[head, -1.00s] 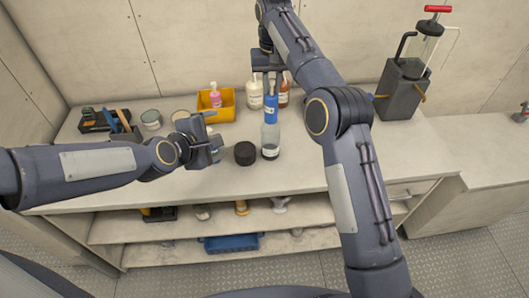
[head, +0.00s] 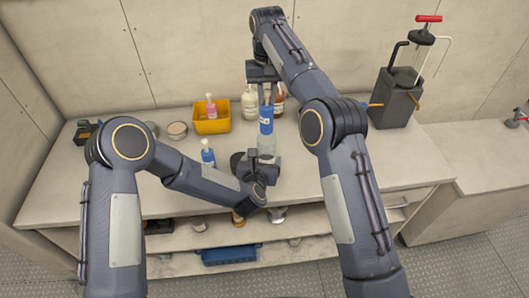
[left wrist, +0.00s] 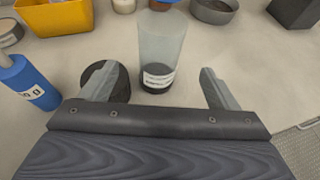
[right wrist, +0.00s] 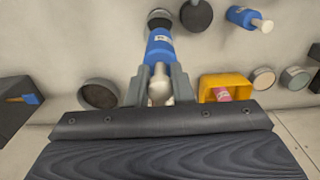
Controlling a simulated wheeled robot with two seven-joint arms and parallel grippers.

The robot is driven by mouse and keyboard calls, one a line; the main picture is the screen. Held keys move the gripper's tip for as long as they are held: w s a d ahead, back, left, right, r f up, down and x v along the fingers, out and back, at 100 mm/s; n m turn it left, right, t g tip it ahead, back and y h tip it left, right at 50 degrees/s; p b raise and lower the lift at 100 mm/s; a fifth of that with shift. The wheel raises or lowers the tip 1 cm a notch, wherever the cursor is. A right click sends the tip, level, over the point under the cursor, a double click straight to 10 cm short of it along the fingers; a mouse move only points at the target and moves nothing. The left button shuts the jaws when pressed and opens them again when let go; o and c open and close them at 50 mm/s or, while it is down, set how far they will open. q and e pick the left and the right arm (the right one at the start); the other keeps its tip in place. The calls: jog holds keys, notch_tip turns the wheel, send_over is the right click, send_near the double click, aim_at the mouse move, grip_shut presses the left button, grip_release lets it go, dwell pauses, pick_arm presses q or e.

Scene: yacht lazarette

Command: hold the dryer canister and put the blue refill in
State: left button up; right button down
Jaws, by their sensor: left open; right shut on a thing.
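The dryer canister (head: 267,146) is a clear cylinder with a black bottom and a white label, upright on the bench; it also shows in the left wrist view (left wrist: 161,42). My left gripper (head: 262,158) is open in front of it; in the left wrist view the canister stands between and just beyond the spread fingers (left wrist: 158,88). My right gripper (head: 265,84) is shut on the pale neck of the blue refill (head: 266,121), seen also in the right wrist view (right wrist: 159,46). The refill hangs over the canister; no blue shows inside the canister.
A black round cap (left wrist: 108,82) lies beside the canister, close to my left finger. A second blue bottle (head: 208,154) stands to the left. A yellow bin (head: 211,124), bottles (head: 249,103) and a grey pump box (head: 395,98) stand behind. The bench right of the canister is clear.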

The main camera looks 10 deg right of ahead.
aim_at(266, 147)
pick_arm(q)
jog(key=x, duration=1)
jog(key=c, duration=1.2)
